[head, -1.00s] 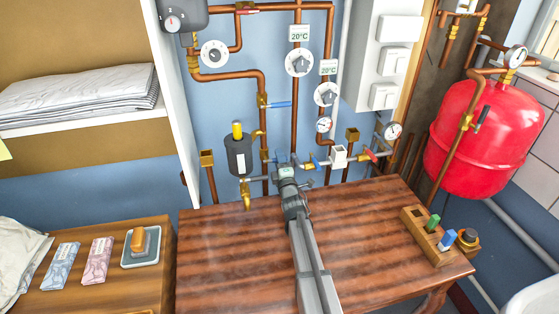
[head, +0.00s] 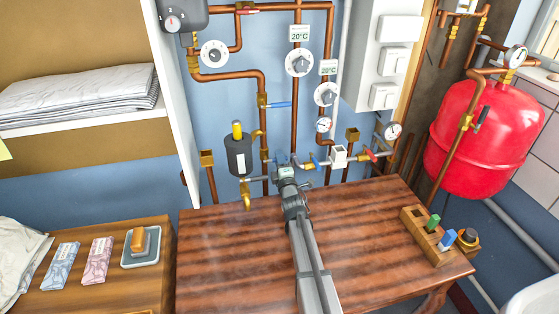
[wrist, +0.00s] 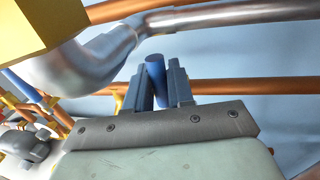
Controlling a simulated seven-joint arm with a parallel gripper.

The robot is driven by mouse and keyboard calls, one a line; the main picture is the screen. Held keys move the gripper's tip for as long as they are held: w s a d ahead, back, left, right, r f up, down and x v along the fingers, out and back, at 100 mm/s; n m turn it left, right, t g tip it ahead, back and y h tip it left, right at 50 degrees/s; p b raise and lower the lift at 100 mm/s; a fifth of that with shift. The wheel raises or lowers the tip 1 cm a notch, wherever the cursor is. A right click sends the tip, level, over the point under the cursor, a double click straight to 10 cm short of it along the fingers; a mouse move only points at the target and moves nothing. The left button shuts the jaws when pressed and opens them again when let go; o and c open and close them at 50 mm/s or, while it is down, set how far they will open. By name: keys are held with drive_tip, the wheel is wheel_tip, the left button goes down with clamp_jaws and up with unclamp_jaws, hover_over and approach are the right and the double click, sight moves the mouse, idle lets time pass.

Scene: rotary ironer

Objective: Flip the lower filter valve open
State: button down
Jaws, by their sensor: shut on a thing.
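The filter (head: 238,155) is a dark grey canister with a yellow cap on the wall pipes, left of my gripper. The lower filter valve's blue handle (wrist: 155,75) stands between my gripper's two dark fingers in the wrist view. My gripper (head: 283,160) is shut on this handle, low on the wall just behind the table's back edge. In the head view, my gripper hides most of the handle and the valve body. Another blue lever (head: 280,104) points sideways to the right, higher on the copper pipe.
Copper pipes (head: 294,120) with dials and gauges run close around my gripper. A small blue valve (head: 313,163) and a red-handled valve (head: 370,155) sit to its right. The wooden table (head: 235,260) below is mostly clear; a wooden block (head: 420,230) with coloured pegs stands at its right.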

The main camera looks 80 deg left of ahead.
drive_tip(key=shift+r+n+g, duration=0.4)
drive_tip(key=shift+r+n, duration=0.05)
drive_tip(key=shift+n, duration=0.75)
drive_tip(key=shift+s+r+n+g, duration=0.15)
drive_tip(key=shift+r+n, duration=0.1)
drive_tip(key=shift+n, duration=0.55)
drive_tip(key=shift+s+r+n+g, duration=0.1)
drive_tip(key=shift+r+n+g, duration=0.1)
drive_tip(key=shift+n, duration=0.6)
drive_tip(key=c, duration=1.1)
unclamp_jaws()
drive_tip(key=shift+c, duration=0.2)
drive_tip(key=shift+d, duration=0.1)
drive_tip(key=v, duration=1.3)
drive_tip(key=shift+d, duration=0.35)
drive_tip(key=shift+o, duration=0.2)
drive_tip(key=shift+w, duration=0.1)
